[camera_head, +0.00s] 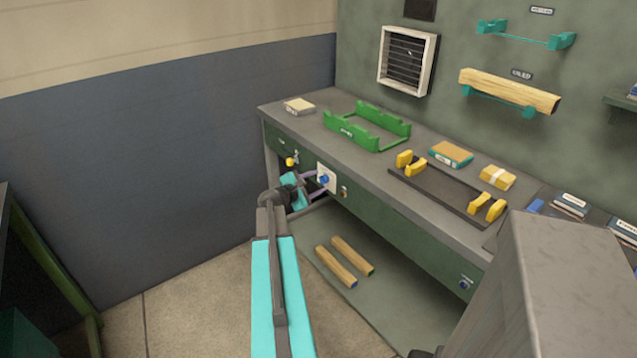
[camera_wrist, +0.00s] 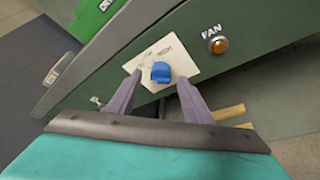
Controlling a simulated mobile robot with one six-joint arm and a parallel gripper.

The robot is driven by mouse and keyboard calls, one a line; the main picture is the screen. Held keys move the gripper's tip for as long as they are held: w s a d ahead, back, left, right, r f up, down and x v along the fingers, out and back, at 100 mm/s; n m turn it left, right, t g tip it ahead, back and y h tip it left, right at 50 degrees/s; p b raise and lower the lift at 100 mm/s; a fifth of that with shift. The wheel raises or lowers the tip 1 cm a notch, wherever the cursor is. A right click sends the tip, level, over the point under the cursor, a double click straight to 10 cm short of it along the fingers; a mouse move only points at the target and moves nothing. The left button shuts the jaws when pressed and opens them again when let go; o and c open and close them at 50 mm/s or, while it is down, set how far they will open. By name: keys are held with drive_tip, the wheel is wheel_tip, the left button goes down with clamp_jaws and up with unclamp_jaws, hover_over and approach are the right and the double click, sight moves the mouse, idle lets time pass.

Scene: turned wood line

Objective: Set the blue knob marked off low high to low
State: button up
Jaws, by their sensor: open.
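The blue knob (camera_head: 324,179) sits on a white plate (camera_head: 331,172) on the green front of the workbench. In the wrist view the blue knob (camera_wrist: 161,72) lies between and just beyond my fingertips, on the white plate (camera_wrist: 183,62), whose markings are too small to read surely. My gripper (camera_wrist: 158,86) is open, with one finger to each side of the knob, and no contact is clear. My gripper also shows in the head view (camera_head: 318,180), in front of the plate.
An orange FAN button (camera_wrist: 219,45) is right of the plate. A yellow knob (camera_head: 290,161) is left of it. Green and yellow cradles (camera_head: 366,130) (camera_head: 485,207) stand on the bench. Two wooden bars (camera_head: 345,262) lie below on a mat.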

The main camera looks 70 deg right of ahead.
drive_tip(key=shift+x, duration=0.95)
drive_tip(key=c, duration=1)
drive_tip(key=shift+s+a, duration=0.1)
drive_tip(key=shift+a, duration=0.35)
drive_tip(key=shift+c, duration=0.3)
drive_tip(key=shift+d, duration=0.35)
drive_tip(key=shift+b, duration=0.3)
